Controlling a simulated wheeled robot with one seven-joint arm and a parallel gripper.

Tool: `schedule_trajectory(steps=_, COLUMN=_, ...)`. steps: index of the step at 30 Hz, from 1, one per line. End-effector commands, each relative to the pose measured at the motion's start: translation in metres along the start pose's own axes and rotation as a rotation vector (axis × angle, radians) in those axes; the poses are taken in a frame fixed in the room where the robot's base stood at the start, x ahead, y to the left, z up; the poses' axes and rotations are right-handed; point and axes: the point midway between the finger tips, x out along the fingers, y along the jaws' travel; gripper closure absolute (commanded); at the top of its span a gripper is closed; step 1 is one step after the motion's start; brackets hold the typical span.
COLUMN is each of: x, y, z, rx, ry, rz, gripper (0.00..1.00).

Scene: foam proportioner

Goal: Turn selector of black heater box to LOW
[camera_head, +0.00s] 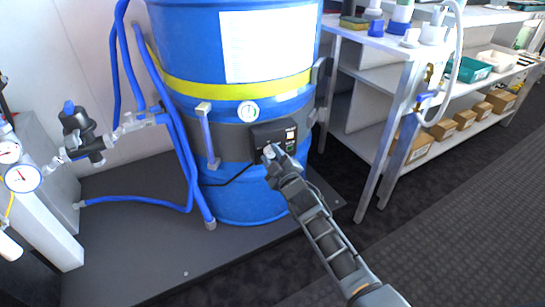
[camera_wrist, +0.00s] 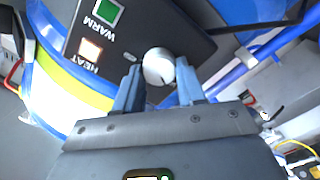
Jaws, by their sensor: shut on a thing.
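The black heater box (camera_head: 262,134) is mounted on the dark band around the blue drum (camera_head: 225,205). In the wrist view the box (camera_wrist: 135,40) shows a green square (camera_wrist: 107,11) by the word WARM and a pale, lit-looking square (camera_wrist: 90,49) by HEAT. The selector is a round silver knob (camera_wrist: 158,64) on the box face, with a small dark mark near its lower edge. My gripper (camera_head: 271,153) is at the lower front of the box, its two fingers shut on the knob from either side. No LOW marking is readable, so the knob's setting cannot be told.
Blue hoses (camera_head: 180,150) and a valve assembly (camera_head: 85,135) stand left of the drum, with pressure gauges (camera_head: 22,178) at the far left. A white shelf rack (camera_head: 400,90) with bottles and boxes stands to the right. Dark floor at lower right is clear.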

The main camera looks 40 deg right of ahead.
Motion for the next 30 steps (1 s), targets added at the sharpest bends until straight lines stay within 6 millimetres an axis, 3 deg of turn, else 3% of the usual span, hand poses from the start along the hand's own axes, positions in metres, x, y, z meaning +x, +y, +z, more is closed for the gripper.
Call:
schedule_trajectory(steps=3, x=0.0, y=0.0, z=0.0, rx=-0.002, ry=0.0, rz=-0.001, gripper=0.91)
schedule_trajectory(steps=4, x=0.0, y=0.0, z=0.0, rx=-0.002, ry=0.0, rz=-0.001, gripper=0.58)
schedule_trajectory(steps=11, x=0.0, y=0.0, z=0.0, rx=-0.001, ry=0.0, rz=0.0, gripper=0.36)
schedule_trajectory(steps=20, x=-0.003, y=-0.001, z=0.0, rx=0.0, ry=0.0, rz=-0.001, gripper=0.35)
schedule_trajectory(steps=30, x=-0.049, y=-0.002, z=0.001, rx=0.0, ry=-0.001, rz=-0.002, gripper=0.35)
